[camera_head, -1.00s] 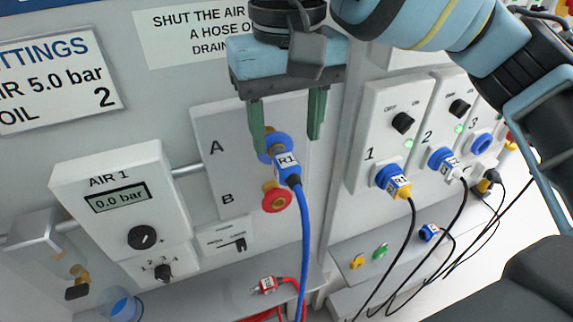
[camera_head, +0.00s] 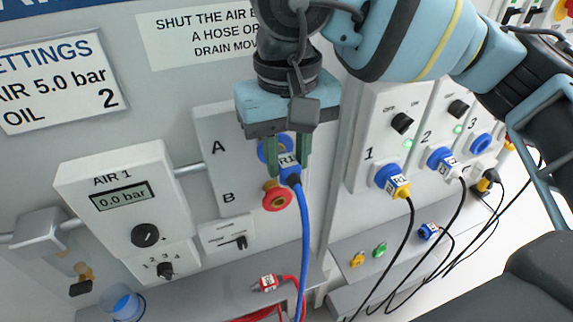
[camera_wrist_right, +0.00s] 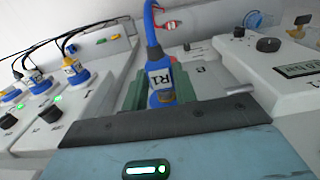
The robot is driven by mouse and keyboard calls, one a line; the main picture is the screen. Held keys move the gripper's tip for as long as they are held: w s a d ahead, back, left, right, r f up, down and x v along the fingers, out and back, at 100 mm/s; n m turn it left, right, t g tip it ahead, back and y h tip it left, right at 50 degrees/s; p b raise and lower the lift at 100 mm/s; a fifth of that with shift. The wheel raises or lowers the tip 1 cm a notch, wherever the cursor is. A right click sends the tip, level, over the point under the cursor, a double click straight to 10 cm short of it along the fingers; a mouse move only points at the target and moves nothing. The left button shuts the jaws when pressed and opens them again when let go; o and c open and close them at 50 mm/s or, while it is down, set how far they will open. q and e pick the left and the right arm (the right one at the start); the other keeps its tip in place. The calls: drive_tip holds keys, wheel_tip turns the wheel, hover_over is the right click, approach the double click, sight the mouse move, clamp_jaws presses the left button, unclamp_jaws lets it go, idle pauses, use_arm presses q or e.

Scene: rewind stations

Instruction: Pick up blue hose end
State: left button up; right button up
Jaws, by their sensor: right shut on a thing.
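The blue hose end (camera_head: 289,166), labelled R1, is at the upper port A of the wall panel, with its blue hose (camera_head: 306,245) hanging down. The blue ring of port A (camera_head: 268,150) shows just behind it; I cannot tell whether the hose end is still seated. My right gripper (camera_head: 288,163) is shut on the hose end, one green finger on each side. In the right wrist view the hose end (camera_wrist_right: 161,80) sits between the green fingers (camera_wrist_right: 160,95). My left gripper is not in view.
Port B with its red ring (camera_head: 277,196) is just below. The AIR 1 box (camera_head: 120,203) reads 0.0 bar at left. A red hose end (camera_head: 268,283) lies on the ledge. Sockets with plugs (camera_head: 390,178) are to the right.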

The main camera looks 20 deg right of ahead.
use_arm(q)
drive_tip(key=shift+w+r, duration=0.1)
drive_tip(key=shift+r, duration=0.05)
use_arm(e)
drive_tip(key=shift+r, duration=0.15)
drive_tip(key=shift+s+r, duration=0.2)
drive_tip(key=shift+s, duration=0.05)
drive_tip(key=s+r, duration=0.7)
drive_tip(key=s, duration=0.6)
drive_tip(key=shift+s+d+r, duration=0.15)
drive_tip(key=shift+s+d, duration=0.1)
drive_tip(key=o, duration=0.4)
clamp_jaws()
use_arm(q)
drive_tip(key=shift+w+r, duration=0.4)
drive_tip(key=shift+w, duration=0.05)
use_arm(e)
drive_tip(key=shift+s, duration=1.6)
